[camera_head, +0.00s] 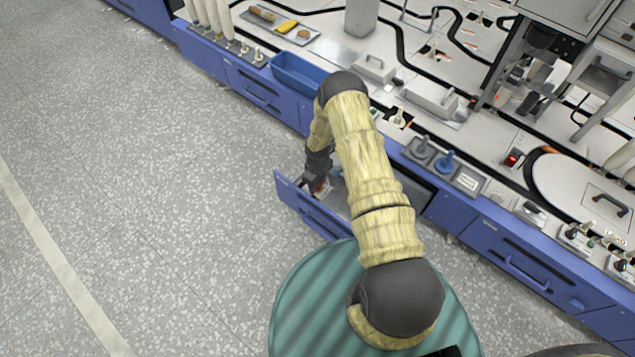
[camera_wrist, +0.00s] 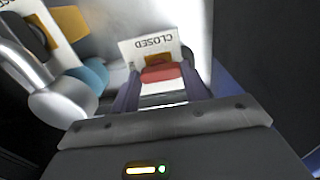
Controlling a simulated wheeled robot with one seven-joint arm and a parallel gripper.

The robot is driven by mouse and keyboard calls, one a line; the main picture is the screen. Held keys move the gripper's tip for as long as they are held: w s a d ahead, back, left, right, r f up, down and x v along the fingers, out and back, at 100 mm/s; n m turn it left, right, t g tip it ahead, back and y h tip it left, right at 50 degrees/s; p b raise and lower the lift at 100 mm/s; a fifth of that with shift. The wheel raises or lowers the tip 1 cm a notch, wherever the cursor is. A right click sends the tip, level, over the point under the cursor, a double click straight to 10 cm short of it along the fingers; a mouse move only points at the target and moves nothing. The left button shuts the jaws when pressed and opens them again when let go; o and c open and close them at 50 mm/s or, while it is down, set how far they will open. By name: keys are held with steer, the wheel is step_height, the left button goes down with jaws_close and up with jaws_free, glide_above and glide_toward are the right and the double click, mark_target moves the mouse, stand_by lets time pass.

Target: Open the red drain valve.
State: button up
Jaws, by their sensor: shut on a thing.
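The red drain valve handle (camera_wrist: 160,73) shows in the wrist view between the two fingers of my gripper (camera_wrist: 158,86). The fingers are shut on it. A white plate (camera_wrist: 135,50) lettered CLOSED, upside down in this view, stands just behind the red handle. In the head view my gripper (camera_head: 314,182) reaches down into an open blue drawer (camera_head: 300,205), where a small bit of red shows at the fingers. My gripper and arm hide most of the valve there.
A blue handle (camera_wrist: 92,74) and a silver rounded pipe (camera_wrist: 62,103) sit close left of my gripper in the wrist view. In the head view, a blue bin (camera_head: 296,74) stands on the counter above the drawer. The grey floor (camera_head: 150,200) at left is clear.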

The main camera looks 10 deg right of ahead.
steer(key=o, duration=1)
steer(key=shift+r, duration=0.1)
step_height(320, 180, up, 17)
steer(key=p, duration=0.6)
steer(key=shift+r, duration=0.1)
